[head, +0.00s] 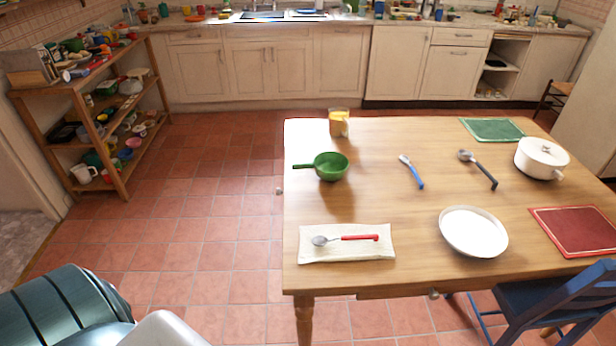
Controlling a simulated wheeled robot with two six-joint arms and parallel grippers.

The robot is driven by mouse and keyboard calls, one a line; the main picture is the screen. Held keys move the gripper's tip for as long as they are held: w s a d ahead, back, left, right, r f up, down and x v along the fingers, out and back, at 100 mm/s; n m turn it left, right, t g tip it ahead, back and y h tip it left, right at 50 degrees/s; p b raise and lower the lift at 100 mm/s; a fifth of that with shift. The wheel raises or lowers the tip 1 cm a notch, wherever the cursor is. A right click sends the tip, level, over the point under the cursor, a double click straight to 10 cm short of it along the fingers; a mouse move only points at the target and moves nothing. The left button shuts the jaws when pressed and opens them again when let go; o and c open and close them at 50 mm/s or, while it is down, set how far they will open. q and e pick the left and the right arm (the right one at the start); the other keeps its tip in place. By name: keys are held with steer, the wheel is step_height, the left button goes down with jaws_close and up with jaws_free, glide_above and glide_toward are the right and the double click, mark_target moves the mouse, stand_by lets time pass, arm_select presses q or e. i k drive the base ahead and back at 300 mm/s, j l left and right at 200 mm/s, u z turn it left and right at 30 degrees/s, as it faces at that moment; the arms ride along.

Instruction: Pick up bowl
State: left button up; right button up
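A shallow white bowl (473,232) sits upright on the wooden table, right of the middle and towards the near side. Its inside looks empty. A green bowl-shaped pan (328,167) with a handle pointing left stands near the table's left edge. Neither of my grippers shows in the head view, so their opening and position cannot be seen.
The wooden table (375,215) also holds a red-handled spoon (345,239) on a cloth, a yellow-filled glass (339,122), a blue-handled utensil (412,172), a ladle (478,169) and a white pot (541,158). A blue chair (555,300) stands at the near right. Open floor lies left.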

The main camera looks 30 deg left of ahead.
mark_target(329, 167)
steer(key=i+l+u, duration=0.1)
steer(key=u, duration=0.35)
steer(key=i+l+u, duration=0.2)
steer(key=u, duration=0.25)
steer(key=i+l+u, duration=0.15)
steer(key=u, duration=0.3)
steer(key=l, duration=0.1)
